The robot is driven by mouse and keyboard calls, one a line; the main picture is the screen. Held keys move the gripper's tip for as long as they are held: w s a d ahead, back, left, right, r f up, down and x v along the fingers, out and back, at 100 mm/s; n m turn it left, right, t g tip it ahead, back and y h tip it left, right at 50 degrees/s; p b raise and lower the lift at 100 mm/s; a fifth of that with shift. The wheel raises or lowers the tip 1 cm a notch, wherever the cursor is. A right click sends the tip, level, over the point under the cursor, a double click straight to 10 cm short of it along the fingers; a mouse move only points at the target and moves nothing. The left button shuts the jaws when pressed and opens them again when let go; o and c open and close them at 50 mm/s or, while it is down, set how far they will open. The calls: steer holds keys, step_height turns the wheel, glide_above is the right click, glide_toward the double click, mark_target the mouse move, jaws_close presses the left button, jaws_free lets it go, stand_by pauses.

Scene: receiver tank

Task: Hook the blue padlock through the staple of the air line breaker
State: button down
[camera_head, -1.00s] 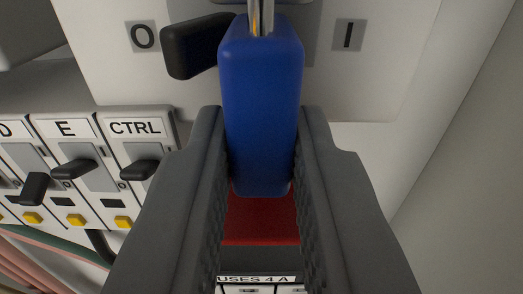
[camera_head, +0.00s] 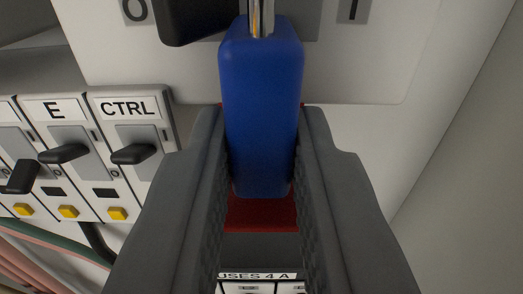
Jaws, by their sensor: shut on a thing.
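My gripper (camera_head: 261,165) is shut on the blue padlock (camera_head: 262,100), with one dark finger on each side of its body. The padlock's metal shackle (camera_head: 261,18) points up and leaves the top edge of the picture. In front of it is a pale breaker panel (camera_head: 375,60) marked O and I, with a black handle (camera_head: 195,18) turned toward the O side. The staple cannot be made out; the padlock and the picture's top edge hide that part. I cannot tell whether the shackle touches anything.
Smaller breakers, one labelled E (camera_head: 62,108) and one CTRL (camera_head: 128,107), stand at the left with black levers and yellow buttons. A red part (camera_head: 260,215) and a fuse label (camera_head: 256,276) show below the padlock. A bare wall (camera_head: 465,190) is at the right.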

steer(key=shift+f, duration=0.45)
stand_by(0.6)
steer(key=c, duration=1.3)
jaws_free()
steer(key=shift+o, duration=0.2)
steer(key=s+f, duration=0.2)
steer(key=s, duration=3.8)
steer(key=s+f, duration=0.4)
steer(key=s, duration=0.5)
steer(key=s+f, duration=0.5)
steer(key=s, duration=0.3)
steer(key=shift+s+f+g, duration=0.25)
steer(key=shift+s+g, duration=0.05)
steer(key=shift+s, duration=0.1)
